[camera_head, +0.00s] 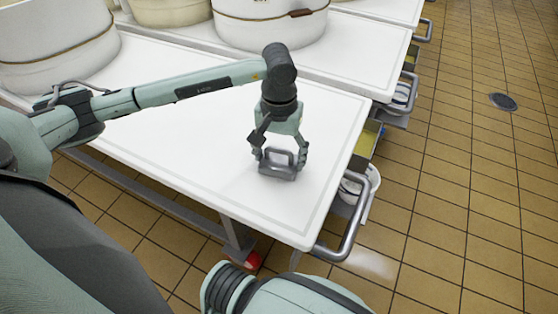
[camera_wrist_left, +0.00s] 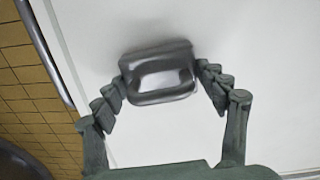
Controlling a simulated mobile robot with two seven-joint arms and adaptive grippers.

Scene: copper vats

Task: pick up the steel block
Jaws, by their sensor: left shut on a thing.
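In the left wrist view the block (camera_wrist_left: 160,75) sits between the fingertips of my left gripper (camera_wrist_left: 162,80). Whether it touches the table or is slightly above it, I cannot tell. My right gripper is not in view.
Large pale vats (camera_head: 270,25) stand at the back of the tables. A metal rail (camera_head: 350,228) sticks out at the table's right end, with a white bucket (camera_head: 358,185) behind it. The tabletop around the block is clear. Tiled floor lies open to the right.

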